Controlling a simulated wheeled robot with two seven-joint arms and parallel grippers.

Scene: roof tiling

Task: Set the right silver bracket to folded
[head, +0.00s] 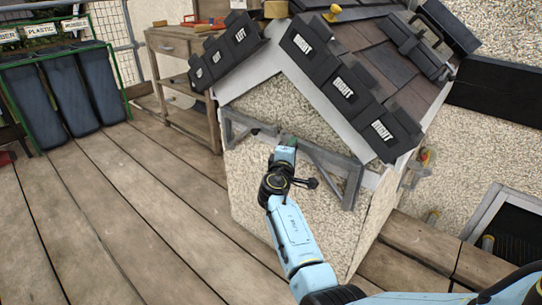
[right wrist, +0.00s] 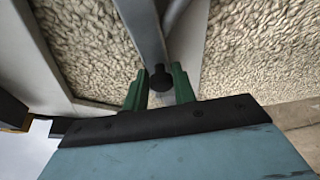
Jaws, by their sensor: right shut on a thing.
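The right silver bracket (head: 330,162) is on the front wall of the small house, under the right roof slope. A second silver bracket (head: 229,128) is on the left part of the same wall. My right gripper (head: 287,141) is at the inner end of the right bracket, near the middle of the wall. In the right wrist view its green fingers (right wrist: 161,92) are on both sides of a grey bar (right wrist: 146,35) with a dark knob, and are shut on it. The grip hides part of the bracket. My left gripper is not in view.
Roof tiles marked RIGHT (head: 343,89) and LEFT (head: 239,36) overhang the wall. A wooden workbench (head: 183,87) with tools stands behind left. Blue-grey bins (head: 60,95) stand at the far left. The wooden deck (head: 130,220) is clear at left.

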